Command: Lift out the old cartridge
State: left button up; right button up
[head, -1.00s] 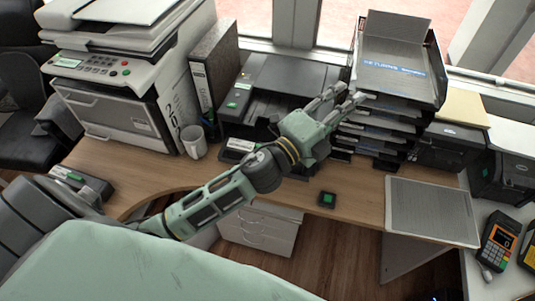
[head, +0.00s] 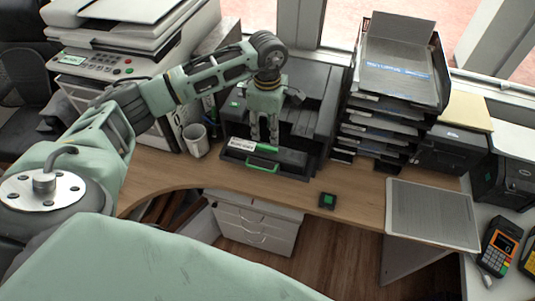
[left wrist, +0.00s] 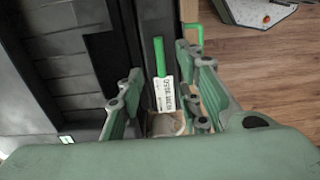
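The black printer (head: 305,92) stands on the desk at the centre of the head view. At its front lies a dark cartridge (head: 291,157) with a white label and a green strip; a green handle (head: 262,164) sits at the front edge. The label (left wrist: 166,93), green strip (left wrist: 160,55) and handle (left wrist: 197,36) also show in the left wrist view. My left gripper (head: 264,141) points down over the cartridge, fingers open on either side of the label in the wrist view. Contact cannot be told. My right gripper is out of view.
A white mug (head: 195,140) stands left of the printer, beside the large copier (head: 110,68). A stack of black trays (head: 385,115) rises close on the right.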

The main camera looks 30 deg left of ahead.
aim_at(267, 146)
pick_arm(q)
jog(key=shift+s+a+f, duration=0.1)
jog(key=shift+a+f, duration=0.1)
jog(key=shift+f, duration=0.05)
jog(key=shift+d+f+p, duration=0.1)
jog(key=shift+f+p, duration=0.5)
jog(key=shift+f, duration=0.35)
jog(key=shift+f+p, duration=0.35)
jog(key=shift+f, duration=0.05)
notch_tip(267, 146, down, 4)
jog(key=shift+r+p, duration=0.2)
jog(key=shift+p, duration=0.7)
jog(key=shift+f, duration=0.45)
grip_shut()
jog(key=shift+r, duration=0.1)
